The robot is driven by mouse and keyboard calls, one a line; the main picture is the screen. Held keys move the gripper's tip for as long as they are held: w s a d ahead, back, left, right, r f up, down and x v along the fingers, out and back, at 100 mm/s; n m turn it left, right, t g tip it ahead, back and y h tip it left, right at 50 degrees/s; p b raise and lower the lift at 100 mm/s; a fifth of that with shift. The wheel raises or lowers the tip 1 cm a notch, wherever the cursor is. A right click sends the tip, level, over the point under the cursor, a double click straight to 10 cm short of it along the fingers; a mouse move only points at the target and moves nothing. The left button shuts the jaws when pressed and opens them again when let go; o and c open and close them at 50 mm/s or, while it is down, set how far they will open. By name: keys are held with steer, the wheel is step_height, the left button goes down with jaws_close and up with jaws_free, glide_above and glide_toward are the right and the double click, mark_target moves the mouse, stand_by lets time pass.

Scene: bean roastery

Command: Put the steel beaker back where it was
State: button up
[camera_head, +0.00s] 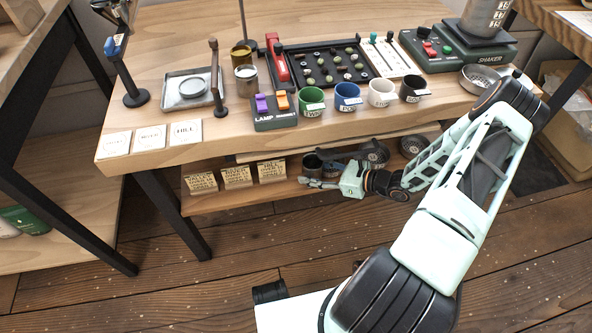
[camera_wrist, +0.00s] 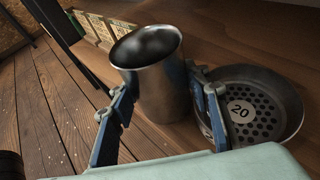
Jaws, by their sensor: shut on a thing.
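The steel beaker (camera_wrist: 165,95) is upright between the two fingers of my gripper (camera_wrist: 160,105) in the wrist view, with its open top showing a dark, empty-looking inside. The fingers are shut on its sides. In the head view the beaker (camera_head: 312,163) shows small at the lower shelf (camera_head: 225,200) under the workbench, and my gripper (camera_head: 322,182) reaches in there from the right. Whether its base touches the shelf I cannot tell.
A perforated sieve pan marked 20 (camera_wrist: 284,104) sits close right of the beaker. Several paper cards (camera_head: 238,176) stand left on the shelf. The benchtop (camera_head: 165,75) above overhangs the shelf. A table leg (camera_head: 172,212) stands at left.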

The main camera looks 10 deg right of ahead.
mark_target(296, 176)
steer(key=shift+w+a, duration=0.7)
steer(key=shift+a, duration=0.2)
steer(key=b+x, duration=0.2)
steer(key=x, duration=0.1)
steer(key=shift+w+a+f, duration=0.15)
steer(key=shift+a+f, duration=0.05)
steer(key=shift+f, duration=0.15)
steer(key=shift+r, duration=0.1)
steer(key=o, duration=1.3)
